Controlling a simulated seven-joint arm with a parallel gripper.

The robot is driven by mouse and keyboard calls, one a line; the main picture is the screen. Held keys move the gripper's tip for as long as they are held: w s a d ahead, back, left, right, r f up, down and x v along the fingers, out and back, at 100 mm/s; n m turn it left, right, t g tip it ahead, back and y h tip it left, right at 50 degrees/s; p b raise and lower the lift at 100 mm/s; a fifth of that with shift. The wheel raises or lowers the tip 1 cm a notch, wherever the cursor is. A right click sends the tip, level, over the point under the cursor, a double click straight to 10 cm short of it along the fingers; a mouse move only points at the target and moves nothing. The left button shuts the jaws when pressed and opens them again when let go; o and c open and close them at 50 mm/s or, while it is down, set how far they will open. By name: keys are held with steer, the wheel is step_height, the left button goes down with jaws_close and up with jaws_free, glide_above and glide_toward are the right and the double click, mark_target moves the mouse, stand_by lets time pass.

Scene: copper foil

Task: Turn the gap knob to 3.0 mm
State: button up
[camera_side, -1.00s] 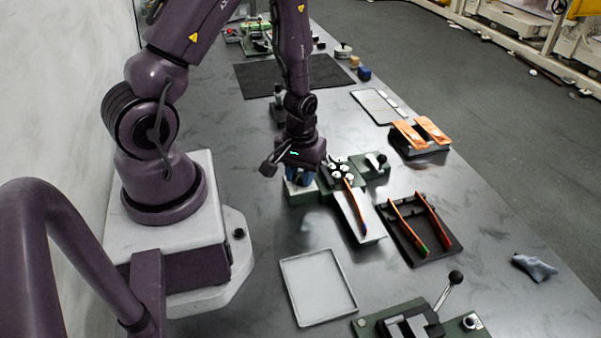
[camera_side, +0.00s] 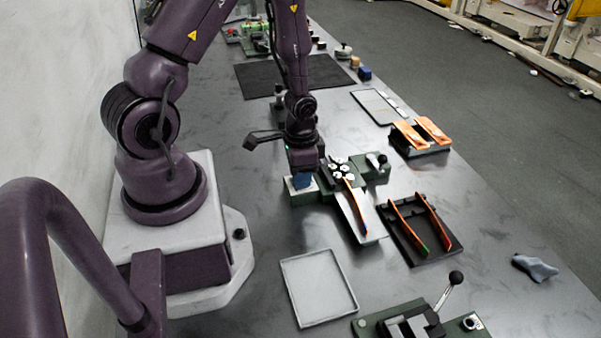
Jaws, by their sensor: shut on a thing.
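My gripper (camera_side: 302,178) points down over the left part of a small green machine (camera_side: 374,174) in the middle of the table. White rollers (camera_side: 341,166) stand just right of the gripper. A copper strip (camera_side: 356,207) lies from the rollers along a sloping grey metal plate (camera_side: 369,226).
A black tray (camera_side: 420,258) with copper strips lies to the right, and an empty grey tray (camera_side: 319,288) in front. A lever device (camera_side: 412,320) stands at the front edge. Orange pieces (camera_side: 421,132) rest on a block behind. A grey cloth (camera_side: 535,267) lies far right.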

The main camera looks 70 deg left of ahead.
steer(key=shift+m, duration=1.9)
steer(key=o, duration=0.9)
steer(key=shift+r, duration=0.1)
step_height(320, 180, up, 13)
steer(key=shift+f, duration=0.1)
